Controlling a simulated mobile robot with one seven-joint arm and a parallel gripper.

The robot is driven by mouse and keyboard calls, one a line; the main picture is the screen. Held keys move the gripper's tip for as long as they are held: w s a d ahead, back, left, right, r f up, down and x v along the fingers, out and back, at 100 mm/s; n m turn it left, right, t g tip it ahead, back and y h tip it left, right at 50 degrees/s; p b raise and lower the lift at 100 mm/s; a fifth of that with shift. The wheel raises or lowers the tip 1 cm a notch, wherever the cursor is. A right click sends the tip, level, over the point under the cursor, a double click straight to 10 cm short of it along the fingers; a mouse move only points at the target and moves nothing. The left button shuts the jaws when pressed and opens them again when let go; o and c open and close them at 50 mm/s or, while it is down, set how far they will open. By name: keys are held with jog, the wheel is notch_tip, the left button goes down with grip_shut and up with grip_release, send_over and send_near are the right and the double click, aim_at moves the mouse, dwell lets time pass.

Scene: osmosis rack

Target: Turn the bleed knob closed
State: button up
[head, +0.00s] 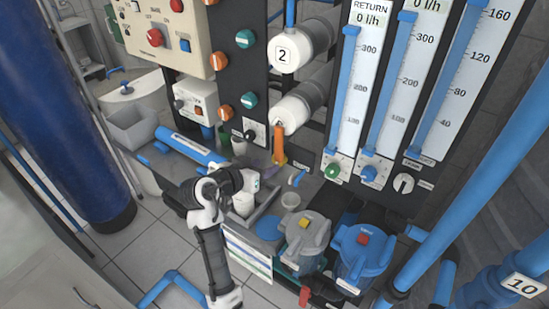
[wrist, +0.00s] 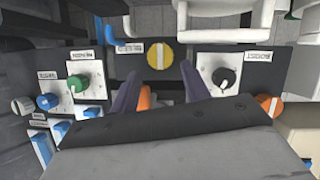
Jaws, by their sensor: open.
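In the wrist view, a round yellow knob (wrist: 160,57) with an upright grip bar lies ahead, between and beyond the fingers. To its right is a black knob (wrist: 223,78) on a white plate, also visible in the head view (head: 250,134). To its left is a green knob (wrist: 77,82), also in the head view (head: 332,171). My gripper (wrist: 159,76) is open, its two dark fingers apart, apparently touching no knob.
A blue knob (wrist: 47,101) and grey knob (wrist: 22,106) sit left; an orange knob (wrist: 268,105) sits right. An orange part (wrist: 145,98) shows between the fingers. Grey-lidded (head: 305,235) and blue-lidded (head: 362,252) containers stand below the panel. A blue pipe (head: 480,180) crosses the right.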

jog(key=p+x, duration=0.1)
jog(key=x, duration=0.5)
jog(key=shift+c, duration=0.5)
jog(key=c, duration=0.6)
jog(key=shift+f, duration=0.1)
